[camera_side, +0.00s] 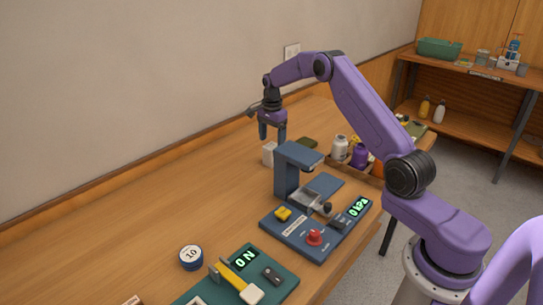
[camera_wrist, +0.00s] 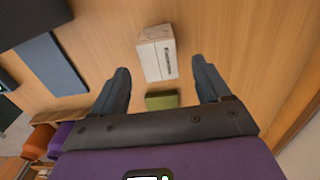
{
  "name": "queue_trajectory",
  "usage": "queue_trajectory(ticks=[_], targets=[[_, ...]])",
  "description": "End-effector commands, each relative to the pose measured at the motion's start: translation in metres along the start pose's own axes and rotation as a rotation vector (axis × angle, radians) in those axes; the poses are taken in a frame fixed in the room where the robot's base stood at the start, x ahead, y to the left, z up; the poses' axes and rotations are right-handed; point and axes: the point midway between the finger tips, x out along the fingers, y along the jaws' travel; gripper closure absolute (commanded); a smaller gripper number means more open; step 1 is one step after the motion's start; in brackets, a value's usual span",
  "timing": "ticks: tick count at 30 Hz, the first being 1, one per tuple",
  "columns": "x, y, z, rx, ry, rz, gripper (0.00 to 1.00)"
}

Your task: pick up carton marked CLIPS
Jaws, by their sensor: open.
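A small white carton (camera_side: 269,154) stands on the wooden table, below my gripper (camera_side: 272,136), in the side view. In the wrist view the white carton (camera_wrist: 153,60) shows dark print on one face, too small to read. My gripper (camera_wrist: 161,72) is open and empty, with one finger on each side of the picture and the carton between and beyond the fingertips. The fingers appear above the carton and apart from it.
A blue press-like device (camera_side: 290,170) stands close by on the right, with a panel and red knob (camera_side: 314,237). Bottles (camera_side: 339,148) stand in a wooden tray. The table's left part is mostly clear.

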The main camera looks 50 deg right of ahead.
Motion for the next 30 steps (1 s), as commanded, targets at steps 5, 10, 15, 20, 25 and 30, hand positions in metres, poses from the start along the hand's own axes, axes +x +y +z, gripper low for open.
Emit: queue_trajectory(ticks=[5, 10, 15, 20, 25, 30], targets=[[0.013, 0.0, 0.0, 0.0, 0.0, 0.0, 0.23], [0.028, 0.001, 0.002, -0.001, -0.001, 0.003, 0.23], [0.052, 0.001, 0.004, -0.001, -0.001, 0.002, 0.23], [0.065, 0.001, 0.003, -0.001, 0.0, 0.0, 0.23], [0.066, 0.001, 0.003, -0.001, 0.0, -0.001, 0.23], [0.066, 0.001, 0.003, -0.001, 0.0, -0.001, 0.53]])
